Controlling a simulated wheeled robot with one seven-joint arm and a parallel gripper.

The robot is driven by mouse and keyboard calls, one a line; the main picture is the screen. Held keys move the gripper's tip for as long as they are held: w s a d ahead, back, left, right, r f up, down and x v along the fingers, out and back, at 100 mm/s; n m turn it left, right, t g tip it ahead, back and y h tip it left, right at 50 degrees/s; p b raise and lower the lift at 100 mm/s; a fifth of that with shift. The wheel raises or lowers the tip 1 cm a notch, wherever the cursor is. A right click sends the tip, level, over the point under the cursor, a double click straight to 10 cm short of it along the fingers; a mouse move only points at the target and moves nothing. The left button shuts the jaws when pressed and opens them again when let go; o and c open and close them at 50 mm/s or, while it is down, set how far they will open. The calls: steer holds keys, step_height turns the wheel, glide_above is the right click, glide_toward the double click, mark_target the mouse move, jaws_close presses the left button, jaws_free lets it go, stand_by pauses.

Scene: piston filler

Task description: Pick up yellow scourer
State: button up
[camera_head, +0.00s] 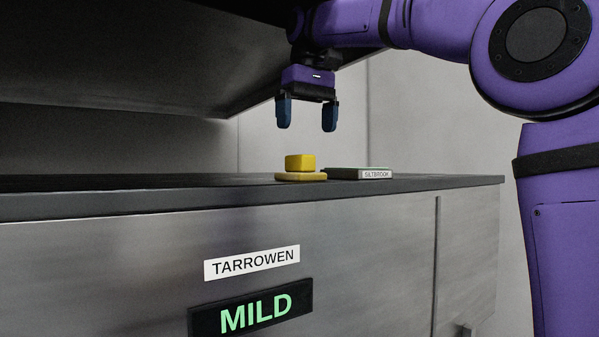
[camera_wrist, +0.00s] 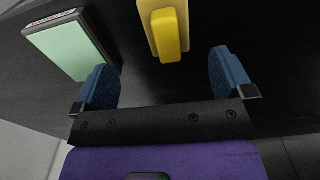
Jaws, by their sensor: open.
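The yellow scourer (camera_head: 300,162) is a small block on a paler, wider yellow-tan base (camera_head: 301,177) on the dark counter. In the wrist view the scourer (camera_wrist: 168,32) lies beyond the fingertips, between their lines, with its base (camera_wrist: 147,10) partly cut off by the top edge. My gripper (camera_head: 306,127) is open and empty, with blue fingers pointing down. It hangs above the scourer, clearly apart from it. Both fingers also show in the wrist view (camera_wrist: 163,72).
A green book labelled SILTBROOK (camera_head: 352,173) lies just right of the scourer, and in the wrist view (camera_wrist: 72,47) it is at the left. A dark overhanging hood (camera_head: 150,60) is above. The counter top (camera_head: 150,183) is bare to the left. Signs read TARROWEN (camera_head: 252,262) and MILD (camera_head: 252,312).

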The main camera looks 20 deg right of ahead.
mark_target(300, 167)
steer(key=shift+w+a+r, duration=0.3)
steer(key=shift+w+r, duration=0.35)
steer(key=shift+w, duration=0.2)
steer(key=shift+s+a+f, duration=0.1)
steer(key=shift+f, duration=2.55)
steer(key=shift+s+a+f, duration=0.1)
steer(key=shift+f, duration=2.55)
steer(key=shift+w, duration=0.1)
steer(key=c, duration=1)
